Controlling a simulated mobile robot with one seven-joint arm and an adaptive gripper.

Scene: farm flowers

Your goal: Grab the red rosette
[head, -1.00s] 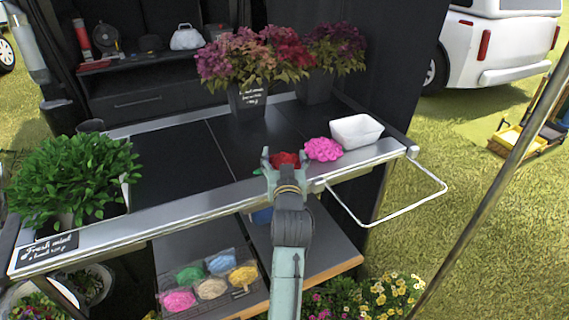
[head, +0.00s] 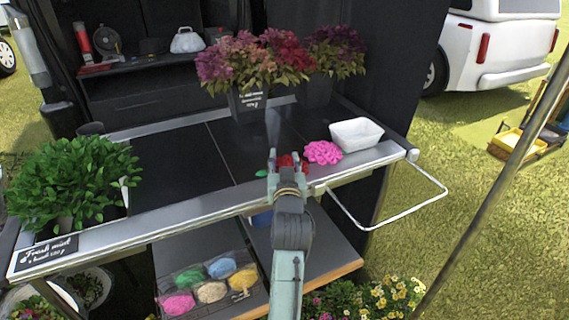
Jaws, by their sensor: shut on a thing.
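The red rosette (head: 290,162) is at the front edge of the dark tabletop, partly hidden by my gripper. My gripper (head: 287,158) is shut on the red rosette, its two fingers standing up around it. A small green piece (head: 262,173) shows just left of the fingers. A pink rosette (head: 323,152) lies on the table to the right of my gripper, apart from it. I cannot tell whether the red rosette touches the table.
A white bowl (head: 357,134) stands behind the pink rosette. Potted flowers (head: 250,75) stand at the back, and a leafy mint plant (head: 75,180) at the left. A white rail (head: 385,222) juts out at the right front. The table's middle left is clear.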

